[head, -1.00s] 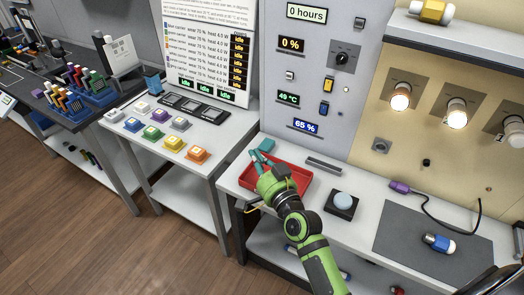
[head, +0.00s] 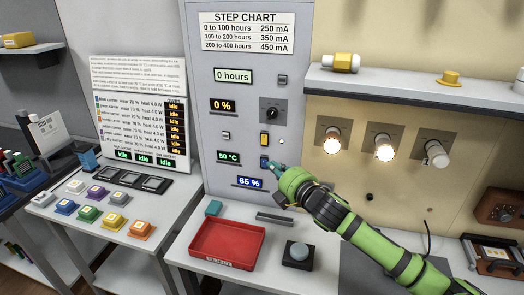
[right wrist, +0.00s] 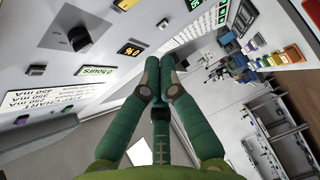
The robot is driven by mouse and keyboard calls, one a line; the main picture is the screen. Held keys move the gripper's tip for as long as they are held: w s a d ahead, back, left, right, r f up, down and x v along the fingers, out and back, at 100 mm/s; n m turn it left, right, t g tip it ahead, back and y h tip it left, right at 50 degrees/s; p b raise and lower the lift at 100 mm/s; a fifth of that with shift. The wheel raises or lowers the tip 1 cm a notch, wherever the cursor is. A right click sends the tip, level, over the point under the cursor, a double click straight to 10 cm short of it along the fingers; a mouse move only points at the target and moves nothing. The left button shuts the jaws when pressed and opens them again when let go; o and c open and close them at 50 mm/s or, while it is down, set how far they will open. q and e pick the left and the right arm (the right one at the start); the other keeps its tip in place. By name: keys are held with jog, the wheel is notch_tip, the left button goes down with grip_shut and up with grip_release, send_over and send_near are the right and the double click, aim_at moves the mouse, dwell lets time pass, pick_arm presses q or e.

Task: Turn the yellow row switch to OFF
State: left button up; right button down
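The yellow row switch (head: 264,140) is a small yellow rocker on the grey panel (head: 232,60), below the black knob, in the head view. A blue switch (head: 264,160) sits just under it, partly covered by my fingertips. I cannot tell which way the yellow rocker is tilted. My right gripper (head: 275,168) is raised in front of the panel, its fingertips just below the yellow switch; contact is unclear. In the right wrist view its green fingers (right wrist: 161,64) are together with nothing seen between them. My left gripper is out of view.
The black knob (head: 273,112) is above the switch. Below are a red tray (head: 228,243), a teal block (head: 213,208) and a black-based button (head: 298,255) on the white bench. Lamps (head: 384,150) stick out from the wall at right. Coloured blocks (head: 115,222) stand at left.

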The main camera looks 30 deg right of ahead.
jog(key=p, duration=0.3)
send_near(264, 140)
jog(key=w+a+f, duration=0.2)
jog(key=w+a, duration=0.3)
jog(key=shift+w+d+f, duration=0.15)
jog(key=shift+w+d, duration=0.45)
jog(key=shift+d, duration=0.2)
jog(key=shift+w+d+f, duration=0.1)
jog(key=shift+w+d, duration=0.45)
jog(key=shift+d, duration=0.25)
jog(key=shift+f, duration=0.1)
jog(key=b, duration=0.3)
jog(key=d+f+n+t+b, duration=0.1)
jog(key=b, duration=0.2)
jog(key=shift+w+f+t, duration=0.15)
jog(key=shift+w+t, duration=0.15)
jog(key=shift+w, duration=0.05)
jog(key=shift+n+b, duration=0.4)
jog(key=shift+r, duration=0.25)
jog(key=shift+w+d+f, duration=0.1)
jog(key=shift+w+d, duration=0.05)
jog(key=shift+w, duration=0.05)
